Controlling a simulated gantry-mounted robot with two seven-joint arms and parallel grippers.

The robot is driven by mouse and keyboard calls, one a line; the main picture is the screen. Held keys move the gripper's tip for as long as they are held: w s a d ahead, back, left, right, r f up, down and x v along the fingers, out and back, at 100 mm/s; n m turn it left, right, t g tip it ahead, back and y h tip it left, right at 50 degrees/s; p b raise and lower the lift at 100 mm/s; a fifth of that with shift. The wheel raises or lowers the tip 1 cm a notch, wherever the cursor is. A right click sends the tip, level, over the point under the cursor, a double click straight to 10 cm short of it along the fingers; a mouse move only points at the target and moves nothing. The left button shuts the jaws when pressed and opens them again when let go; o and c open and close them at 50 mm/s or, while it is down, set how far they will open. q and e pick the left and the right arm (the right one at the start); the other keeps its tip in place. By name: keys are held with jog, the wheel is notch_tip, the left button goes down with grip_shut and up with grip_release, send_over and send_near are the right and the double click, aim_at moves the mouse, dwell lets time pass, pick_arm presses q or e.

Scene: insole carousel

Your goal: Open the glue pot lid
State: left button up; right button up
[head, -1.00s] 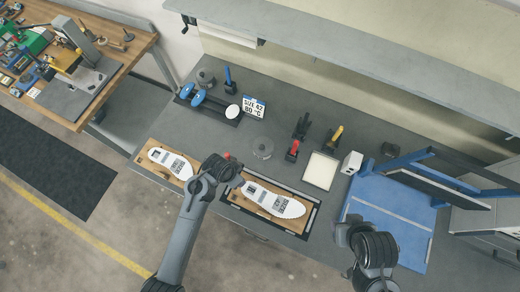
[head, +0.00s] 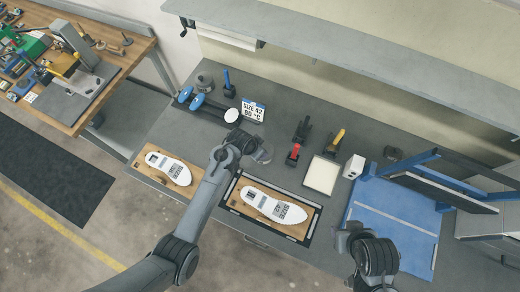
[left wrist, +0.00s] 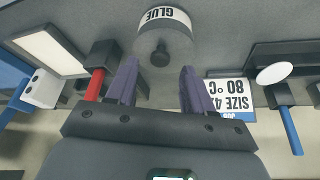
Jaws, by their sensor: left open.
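The grey glue pot (head: 264,155) stands on the grey bench behind the framed insole board, partly covered by my left gripper (head: 243,142). In the left wrist view the pot (left wrist: 170,20) shows its white GLUE label, and its grey lid with a dark round knob (left wrist: 160,56) faces the camera. The lid appears to be on the pot. My left gripper's two purple fingers (left wrist: 158,88) are open, spread to either side below the knob in the picture, with nothing between them. My right gripper (head: 346,236) is by the bench's front edge near the blue mat; its jaws are unclear.
A red-handled tool (head: 293,154) lies close right of the pot. Insoles lie on a framed board (head: 307,236) and a left board (head: 145,172). A white pad (head: 321,175) is right.

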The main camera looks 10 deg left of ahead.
pick_arm(q)
jog(key=shift+x, duration=1.2)
grip_shut()
